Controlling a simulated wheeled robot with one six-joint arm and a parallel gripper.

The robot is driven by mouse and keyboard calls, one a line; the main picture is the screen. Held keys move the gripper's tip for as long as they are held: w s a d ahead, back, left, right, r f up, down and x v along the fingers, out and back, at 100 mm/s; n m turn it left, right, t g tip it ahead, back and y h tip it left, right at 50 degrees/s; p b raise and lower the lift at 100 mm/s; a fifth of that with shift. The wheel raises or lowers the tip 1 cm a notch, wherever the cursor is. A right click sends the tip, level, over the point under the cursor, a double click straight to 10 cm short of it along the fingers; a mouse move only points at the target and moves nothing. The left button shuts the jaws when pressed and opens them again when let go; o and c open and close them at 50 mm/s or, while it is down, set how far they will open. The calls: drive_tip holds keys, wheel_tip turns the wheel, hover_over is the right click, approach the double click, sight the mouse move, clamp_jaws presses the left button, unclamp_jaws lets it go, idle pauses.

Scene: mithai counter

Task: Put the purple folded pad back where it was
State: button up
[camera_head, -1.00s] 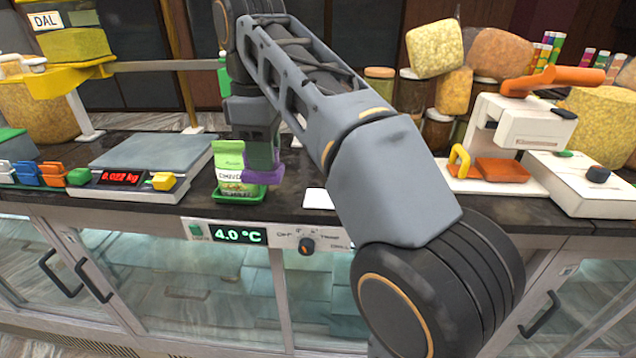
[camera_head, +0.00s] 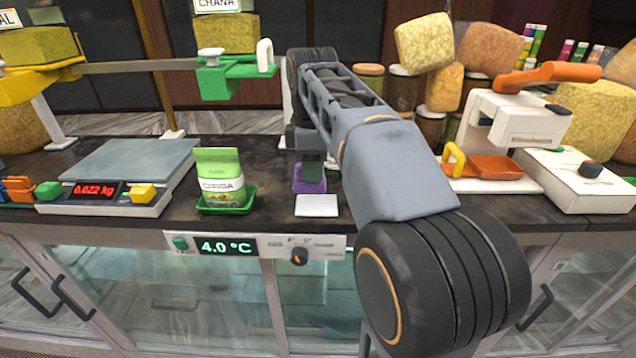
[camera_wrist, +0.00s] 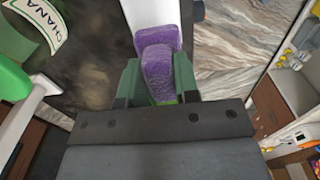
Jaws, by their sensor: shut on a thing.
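The purple folded pad (camera_head: 309,186) is under my gripper (camera_head: 309,170), just above or on the dark counter behind a white card (camera_head: 316,206). I cannot tell whether it touches the counter. In the wrist view my gripper (camera_wrist: 158,70) has its green fingers shut on either side of the pad (camera_wrist: 158,76). A second purple part (camera_wrist: 158,38) shows just beyond the fingertips; I cannot tell whether it is the same pad's fold. In the head view my arm hides part of the area to the right.
A green and white packet (camera_head: 220,176) stands in a green tray (camera_head: 227,208) to the left. A scale (camera_head: 130,172) is further left. A green hanging dispenser (camera_head: 236,72) is behind. A white machine (camera_head: 520,120) with an orange lever stands right.

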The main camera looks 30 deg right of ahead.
drive_tip(key=shift+d+f, duration=0.3)
drive_tip(key=shift+f, duration=0.05)
drive_tip(key=f, duration=0.3)
drive_tip(key=shift+d, duration=0.35)
drive_tip(key=shift+f+p, duration=0.3)
drive_tip(key=shift+f, duration=0.15)
drive_tip(key=shift+f, duration=0.1)
drive_tip(key=o, duration=1)
drive_tip(key=shift+c, duration=0.2)
drive_tip(key=shift+r+p, duration=0.35)
drive_tip(key=shift+r, duration=5.8)
